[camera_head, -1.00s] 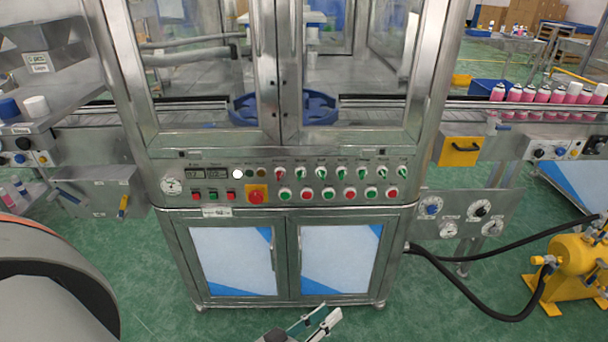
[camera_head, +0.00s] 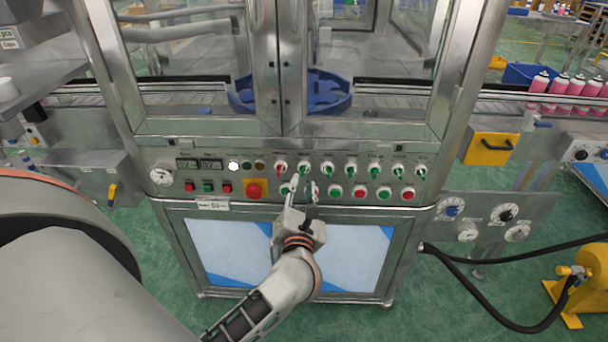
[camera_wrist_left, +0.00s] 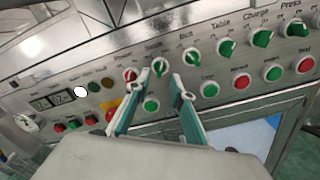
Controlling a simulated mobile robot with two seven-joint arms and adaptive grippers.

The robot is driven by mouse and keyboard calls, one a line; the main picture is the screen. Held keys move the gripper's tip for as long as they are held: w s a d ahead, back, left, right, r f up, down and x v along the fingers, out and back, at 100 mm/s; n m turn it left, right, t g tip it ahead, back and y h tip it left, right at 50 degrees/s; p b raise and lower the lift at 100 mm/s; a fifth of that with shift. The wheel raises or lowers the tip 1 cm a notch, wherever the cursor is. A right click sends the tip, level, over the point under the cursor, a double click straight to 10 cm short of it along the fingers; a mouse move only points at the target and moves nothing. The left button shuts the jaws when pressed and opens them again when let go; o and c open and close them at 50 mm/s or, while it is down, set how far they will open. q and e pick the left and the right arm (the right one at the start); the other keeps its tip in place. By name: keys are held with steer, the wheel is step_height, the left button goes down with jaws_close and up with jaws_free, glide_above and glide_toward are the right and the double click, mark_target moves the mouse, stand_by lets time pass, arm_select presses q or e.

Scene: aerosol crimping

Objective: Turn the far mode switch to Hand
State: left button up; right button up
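A row of mode switches runs along the upper part of the machine's control panel. The leftmost switch has a red handle (camera_head: 281,168) and shows in the wrist view (camera_wrist_left: 130,75); the others have green handles, ending at the far right one (camera_head: 421,171). I cannot tell which one is the far mode switch, and the small labels are mostly unreadable. My left gripper (camera_head: 302,188) is open and empty in front of the panel, just below the second switch (camera_head: 305,167). In the wrist view its fingertips (camera_wrist_left: 160,76) stand apart on either side of that switch (camera_wrist_left: 160,67). Contact cannot be told. My right gripper is not in view.
Green and red push buttons, such as a red one (camera_head: 360,192), sit close below the switches. A red emergency stop (camera_head: 254,190) is left of the gripper. A dial plate (camera_head: 485,225) juts out at right. A black hose (camera_head: 500,305) curves over the floor.

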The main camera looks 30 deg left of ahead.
mark_target(303, 174)
arm_select(q)
steer(key=shift+x, duration=2.4)
jaws_close()
